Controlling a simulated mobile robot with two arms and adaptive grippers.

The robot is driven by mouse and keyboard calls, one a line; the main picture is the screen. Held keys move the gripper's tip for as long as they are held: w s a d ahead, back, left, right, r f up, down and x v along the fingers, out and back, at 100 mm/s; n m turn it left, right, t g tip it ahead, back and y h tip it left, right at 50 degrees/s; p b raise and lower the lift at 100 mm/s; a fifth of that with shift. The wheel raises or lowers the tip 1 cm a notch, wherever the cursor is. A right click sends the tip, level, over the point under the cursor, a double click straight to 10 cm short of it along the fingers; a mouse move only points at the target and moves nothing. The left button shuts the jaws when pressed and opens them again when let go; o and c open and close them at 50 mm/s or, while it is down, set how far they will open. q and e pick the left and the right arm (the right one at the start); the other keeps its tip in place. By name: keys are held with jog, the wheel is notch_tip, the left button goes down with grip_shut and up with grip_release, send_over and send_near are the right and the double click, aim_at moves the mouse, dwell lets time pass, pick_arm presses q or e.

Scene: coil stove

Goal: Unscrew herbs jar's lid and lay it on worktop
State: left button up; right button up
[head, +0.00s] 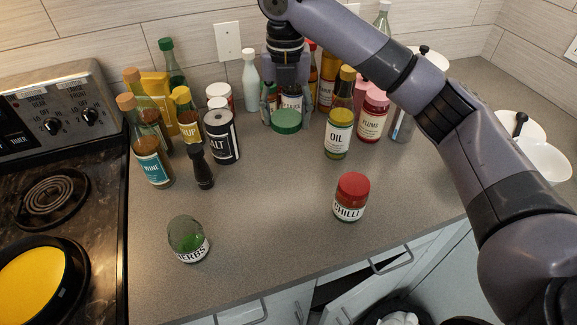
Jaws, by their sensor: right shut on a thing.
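The herbs jar (187,240) stands upright on the worktop (265,210) at the front left, near the stove. My right gripper (286,114) points down at the back middle of the worktop, shut on a round green lid (286,122). The lid is flat side up, at or just above the worktop; I cannot tell whether it touches. My left gripper is out of view.
A red-lidded chilli jar (350,197) stands at front right. The oil bottle (339,133) and plums jar (372,116) are right of the gripper. A salt tin (222,137) and several bottles stand left. A pan (35,282) sits on the stove. The middle worktop is clear.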

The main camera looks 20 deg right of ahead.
aim_at(287, 181)
notch_tip(287, 181, down, 19)
jog(key=p, duration=0.2)
jog(key=shift+r+p, duration=0.2)
jog(key=shift+p, duration=0.1)
jog(key=o, duration=1.3)
jog(key=shift+f, duration=0.1)
